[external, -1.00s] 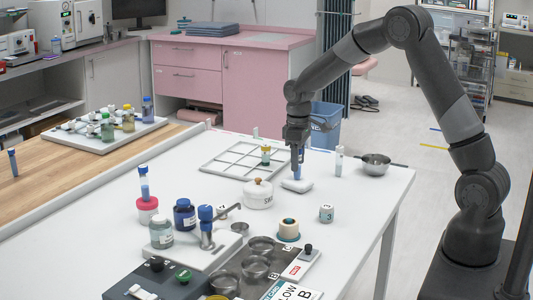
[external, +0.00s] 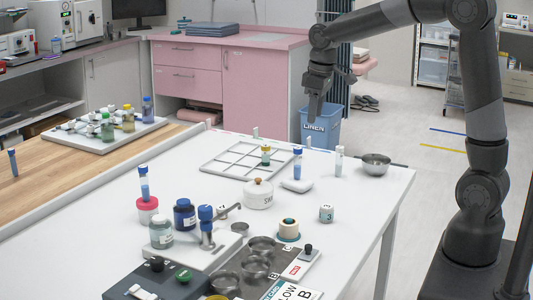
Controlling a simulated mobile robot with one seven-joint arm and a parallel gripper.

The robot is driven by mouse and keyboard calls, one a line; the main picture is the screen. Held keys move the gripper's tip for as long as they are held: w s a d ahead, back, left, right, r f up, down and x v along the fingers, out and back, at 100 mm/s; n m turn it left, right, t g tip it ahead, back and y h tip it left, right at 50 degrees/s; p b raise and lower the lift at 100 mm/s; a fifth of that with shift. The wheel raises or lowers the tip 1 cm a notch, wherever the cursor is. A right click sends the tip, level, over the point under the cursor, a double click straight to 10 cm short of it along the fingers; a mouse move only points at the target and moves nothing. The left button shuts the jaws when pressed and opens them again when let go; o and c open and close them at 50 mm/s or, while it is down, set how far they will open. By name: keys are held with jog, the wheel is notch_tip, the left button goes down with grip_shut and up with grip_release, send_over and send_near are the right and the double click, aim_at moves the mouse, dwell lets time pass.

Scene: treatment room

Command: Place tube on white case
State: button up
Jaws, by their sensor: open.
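A blue-capped tube (external: 297,163) stands upright on the small white case (external: 304,187) toward the back right of the white table. My gripper (external: 317,112) is open and empty, raised well above and apart from the tube, in front of the blue bin. Another blue-capped tube (external: 144,183) stands on a red-and-white holder (external: 147,211) at the table's left. A clear tube with a pale top (external: 339,161) stands to the right of the white case.
A white divided tray (external: 225,160) with a small vial lies left of the case. A metal pan (external: 375,165) is to the right.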

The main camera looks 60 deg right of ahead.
jog(key=s+a+r+t, duration=0.1)
jog(key=s+a, duration=0.2)
jog(key=s, duration=0.5)
jog(key=s+a+r+m+t, duration=0.1)
jog(key=s+a, duration=0.2)
jog(key=s, duration=0.5)
jog(key=s+a+r+t, duration=0.1)
jog(key=s+a+t, duration=0.1)
jog(key=s, duration=0.6)
jog(key=shift+s+a, duration=0.15)
jog(key=shift+a, duration=0.35)
